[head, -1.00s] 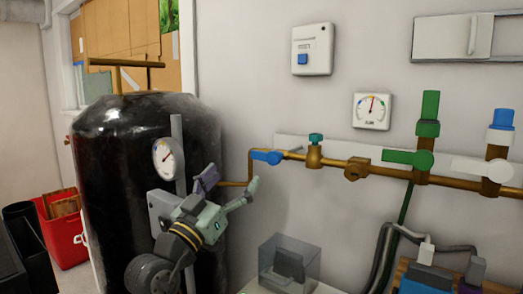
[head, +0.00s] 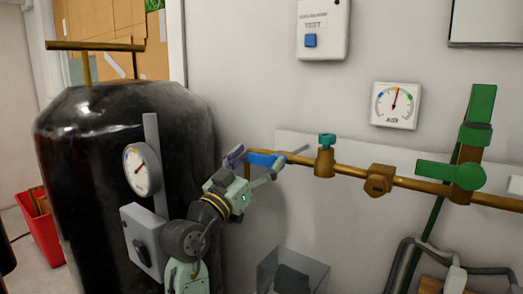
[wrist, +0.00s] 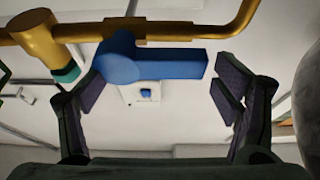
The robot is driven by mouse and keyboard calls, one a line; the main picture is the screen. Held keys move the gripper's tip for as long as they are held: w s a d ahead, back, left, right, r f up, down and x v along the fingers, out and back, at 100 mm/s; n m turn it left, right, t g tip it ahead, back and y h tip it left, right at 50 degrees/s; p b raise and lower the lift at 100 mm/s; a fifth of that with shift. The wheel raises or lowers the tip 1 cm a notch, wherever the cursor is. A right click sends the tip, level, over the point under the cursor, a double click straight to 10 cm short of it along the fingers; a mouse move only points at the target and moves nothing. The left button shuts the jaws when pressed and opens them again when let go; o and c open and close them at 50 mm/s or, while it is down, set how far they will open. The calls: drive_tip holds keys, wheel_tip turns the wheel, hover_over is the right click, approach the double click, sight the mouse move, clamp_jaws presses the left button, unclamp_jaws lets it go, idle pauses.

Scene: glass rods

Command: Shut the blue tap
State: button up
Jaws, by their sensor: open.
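The blue tap (head: 266,159) sits near the left end of the brass pipe on the wall. In the wrist view its blue lever (wrist: 160,64) lies along the brass pipe (wrist: 195,30), roughly parallel to it. My gripper (head: 257,165) is at the blue tap, its fingers on either side of it in the head view. In the wrist view my gripper (wrist: 160,82) is open, with the lever between and slightly beyond the fingertips. I see no clear contact; the lever's far side is hidden.
A green-topped brass valve (head: 326,155) and a large green lever (head: 450,174) are on the pipe to the right. A black tank (head: 110,170) with a gauge (head: 142,169) stands left. A clear box (head: 292,273) is below. A wall gauge (head: 397,105) hangs above the pipe.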

drive_tip(key=shift+x, duration=0.9)
drive_tip(key=shift+c, duration=0.2)
drive_tip(key=c, duration=1.7)
